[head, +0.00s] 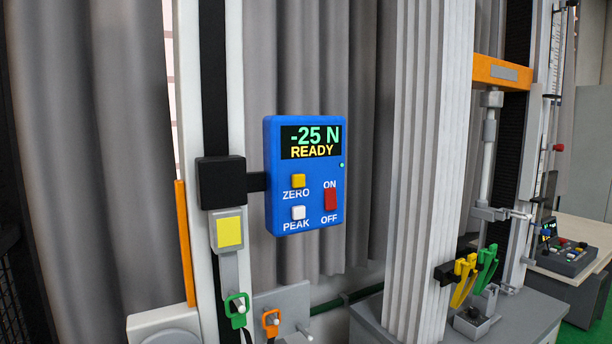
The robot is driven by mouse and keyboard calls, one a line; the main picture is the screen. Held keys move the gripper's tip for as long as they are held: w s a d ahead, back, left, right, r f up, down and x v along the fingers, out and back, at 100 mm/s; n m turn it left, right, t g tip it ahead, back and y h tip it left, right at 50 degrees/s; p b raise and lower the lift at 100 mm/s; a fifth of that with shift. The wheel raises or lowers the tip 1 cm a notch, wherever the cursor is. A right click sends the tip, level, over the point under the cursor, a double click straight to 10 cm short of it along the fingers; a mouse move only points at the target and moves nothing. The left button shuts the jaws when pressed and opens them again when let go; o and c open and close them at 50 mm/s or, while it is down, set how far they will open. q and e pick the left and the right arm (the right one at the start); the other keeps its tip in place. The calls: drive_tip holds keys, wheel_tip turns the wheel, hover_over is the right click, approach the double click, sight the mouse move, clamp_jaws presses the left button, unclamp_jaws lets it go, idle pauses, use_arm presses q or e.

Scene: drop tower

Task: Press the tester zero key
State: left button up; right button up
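The tester (306,212) is a blue box held by a black bracket on a white column in the head view. Its display (311,142) reads "-25 N" and "READY". The yellow zero key (298,181) sits below the display on the left, above its label "ZERO". A white peak key (298,212) sits under it. A red on/off switch (331,199) is to their right. A small green light (342,165) shows at the box's right edge. Neither of my grippers is in view, and nothing covers the keys.
The white column (235,90) with a black clamp (221,182) stands left of the tester. A ribbed pale column (425,150) stands to its right. Grey curtains (100,150) hang behind. Yellow and green clips (470,273) and a control box (566,255) are farther right. Space before the tester looks clear.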

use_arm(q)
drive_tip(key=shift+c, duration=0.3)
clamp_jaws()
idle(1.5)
